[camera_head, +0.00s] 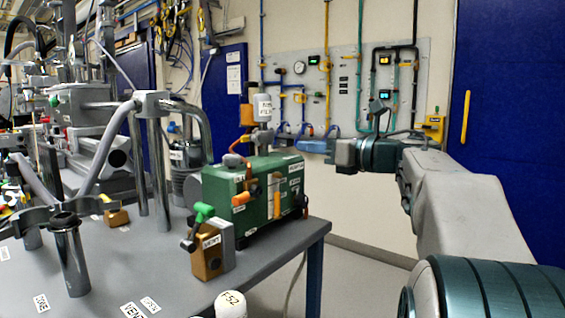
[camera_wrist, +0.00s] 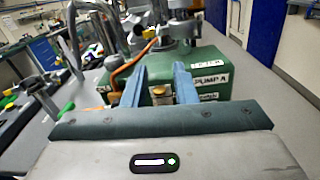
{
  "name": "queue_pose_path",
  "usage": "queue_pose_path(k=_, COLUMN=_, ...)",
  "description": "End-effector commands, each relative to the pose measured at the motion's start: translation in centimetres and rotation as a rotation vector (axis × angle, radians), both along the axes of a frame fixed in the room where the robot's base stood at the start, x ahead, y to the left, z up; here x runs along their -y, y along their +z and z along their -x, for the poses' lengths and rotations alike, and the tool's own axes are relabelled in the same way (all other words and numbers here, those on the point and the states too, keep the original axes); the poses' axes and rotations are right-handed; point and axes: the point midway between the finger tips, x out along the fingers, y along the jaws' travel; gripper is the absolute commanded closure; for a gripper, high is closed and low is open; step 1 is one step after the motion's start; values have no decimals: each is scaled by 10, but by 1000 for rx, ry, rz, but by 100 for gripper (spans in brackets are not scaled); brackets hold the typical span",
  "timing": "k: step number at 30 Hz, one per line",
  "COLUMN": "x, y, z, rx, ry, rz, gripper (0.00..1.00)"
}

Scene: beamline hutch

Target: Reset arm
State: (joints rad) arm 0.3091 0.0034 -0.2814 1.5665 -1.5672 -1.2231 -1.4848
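My gripper (camera_head: 312,143) is raised at the end of my arm, which reaches in from the right in the head view. Its fingers point left, above and beyond the right end of a green pump box (camera_head: 262,208). In the wrist view my gripper (camera_wrist: 158,74) shows two blue fingers standing apart with a gap between them. Nothing appears held. The green box also shows in the wrist view (camera_wrist: 208,63), behind the fingers, with a "PUMP A" label. A brass-coloured part shows through the gap.
The green box stands on a grey table (camera_head: 130,265) beside a brown block with a green-handled valve (camera_head: 208,256). Metal pipes (camera_head: 155,150) and a clamp crowd the left. Behind are a wall panel with gauges (camera_head: 345,85) and a blue door (camera_head: 510,120). The floor right of the table looks clear.

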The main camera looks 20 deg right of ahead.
Motion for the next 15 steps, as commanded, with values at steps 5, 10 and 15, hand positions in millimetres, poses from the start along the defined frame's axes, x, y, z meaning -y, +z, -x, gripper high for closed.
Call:
queue_pose_path(k=5, x=-1, y=15, z=-3, rx=-7, ry=-31, rz=-62, gripper=75)
queue_pose_path(k=10, x=4, y=65, z=-11, rx=-61, ry=-173, rz=-375, gripper=75)
queue_pose_path(k=15, x=20, y=94, z=-15, rx=-185, ry=-362, rz=-841, gripper=75)
